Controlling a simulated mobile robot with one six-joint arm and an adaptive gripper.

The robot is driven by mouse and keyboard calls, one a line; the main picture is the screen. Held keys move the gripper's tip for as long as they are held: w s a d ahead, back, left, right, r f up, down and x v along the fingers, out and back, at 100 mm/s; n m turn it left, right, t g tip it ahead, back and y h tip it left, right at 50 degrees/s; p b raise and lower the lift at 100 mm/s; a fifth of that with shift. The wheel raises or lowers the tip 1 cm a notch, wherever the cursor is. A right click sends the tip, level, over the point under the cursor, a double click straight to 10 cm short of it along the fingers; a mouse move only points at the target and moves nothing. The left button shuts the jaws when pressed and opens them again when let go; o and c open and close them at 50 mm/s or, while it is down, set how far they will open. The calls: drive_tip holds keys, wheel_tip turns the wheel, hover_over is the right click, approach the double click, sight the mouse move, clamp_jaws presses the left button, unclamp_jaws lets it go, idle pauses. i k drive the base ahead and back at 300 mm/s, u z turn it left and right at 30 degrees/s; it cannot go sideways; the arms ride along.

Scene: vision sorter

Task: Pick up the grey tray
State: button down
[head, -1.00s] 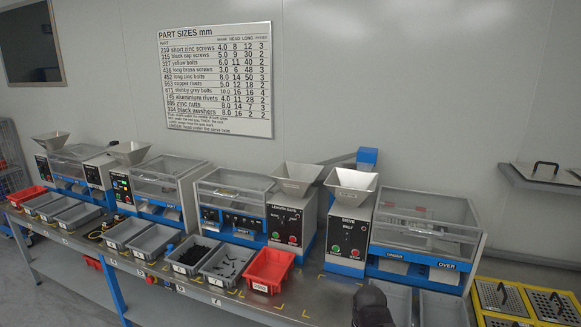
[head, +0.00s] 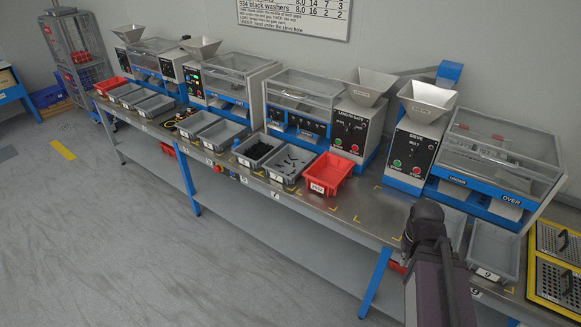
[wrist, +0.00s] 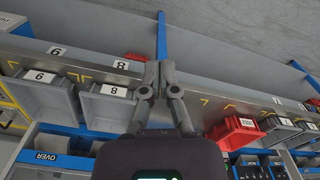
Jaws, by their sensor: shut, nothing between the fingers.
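Several grey trays stand in a row along the bench. In the head view, the grey tray labelled 9 (head: 494,252) is empty below the right-hand machine. Beside it, a second grey tray (head: 452,226) is partly hidden by my arm. The wrist view shows tray 9 (wrist: 43,97) and tray 8 (wrist: 106,108) to the left of my fingers. Two grey trays hold dark parts: one black pieces (head: 254,151), one scattered pieces (head: 290,162). My gripper (wrist: 161,70) is shut and empty, over the bench's front edge beside tray 8. Its fingertips are hidden in the head view.
A red bin (head: 328,173) sits left of my arm, with bare bench between. Sorting machines with hoppers (head: 427,98) line the bench's back. Yellow-framed perforated panels (head: 556,258) lie at the right end. Open floor (head: 120,230) lies in front of the bench.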

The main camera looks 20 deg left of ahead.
sight(289, 163)
drive_tip(key=k, duration=0.65)
drive_tip(key=u, duration=0.75)
drive_tip(key=i, duration=2.3)
drive_tip(key=z, duration=0.65)
